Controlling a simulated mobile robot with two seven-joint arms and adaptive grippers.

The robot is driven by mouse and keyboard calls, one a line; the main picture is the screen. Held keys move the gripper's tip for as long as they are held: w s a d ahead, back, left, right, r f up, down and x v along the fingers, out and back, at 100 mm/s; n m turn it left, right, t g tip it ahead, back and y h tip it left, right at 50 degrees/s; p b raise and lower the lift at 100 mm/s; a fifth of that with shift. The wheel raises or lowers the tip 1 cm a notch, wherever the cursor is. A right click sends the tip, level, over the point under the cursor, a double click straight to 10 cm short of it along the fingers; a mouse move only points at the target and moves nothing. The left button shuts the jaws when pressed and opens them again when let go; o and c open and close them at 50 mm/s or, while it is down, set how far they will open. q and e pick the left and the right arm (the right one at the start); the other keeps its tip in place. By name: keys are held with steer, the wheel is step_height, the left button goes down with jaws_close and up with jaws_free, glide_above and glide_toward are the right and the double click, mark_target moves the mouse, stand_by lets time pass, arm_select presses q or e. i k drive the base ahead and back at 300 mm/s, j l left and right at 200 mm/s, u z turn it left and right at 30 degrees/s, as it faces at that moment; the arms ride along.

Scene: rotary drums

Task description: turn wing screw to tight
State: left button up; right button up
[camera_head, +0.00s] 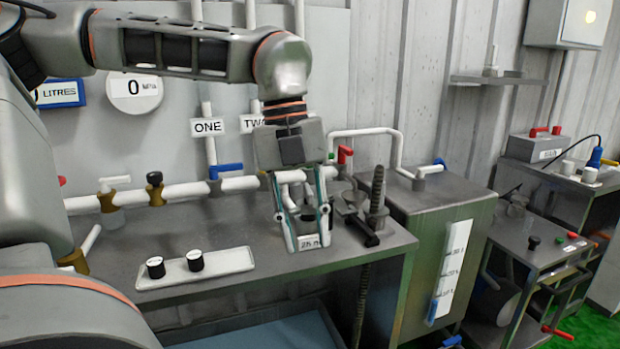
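My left gripper (308,243) points down over the right part of the steel bench. Its two fingers are spread apart, with a small white label showing between their tips and nothing clearly held. Just right of the fingers is a dark metal clamp-like fitting (350,213) with a black bar (362,232) and an upright dark threaded rod (377,190). I cannot make out the wing screw for certain; the gripper hides part of this area. Whether the fingers touch the fitting is unclear. My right gripper is not in view.
White pipes with a blue-handled valve (226,168) and a red handle (345,154) run behind the gripper. A pale tray (231,260) with two black-topped caps lies on the steel bench (150,232). A steel cabinet (430,200) stands close on the right.

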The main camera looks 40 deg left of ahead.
mark_target(309, 199)
steer(key=i+j, duration=0.8)
steer(key=j, duration=0.2)
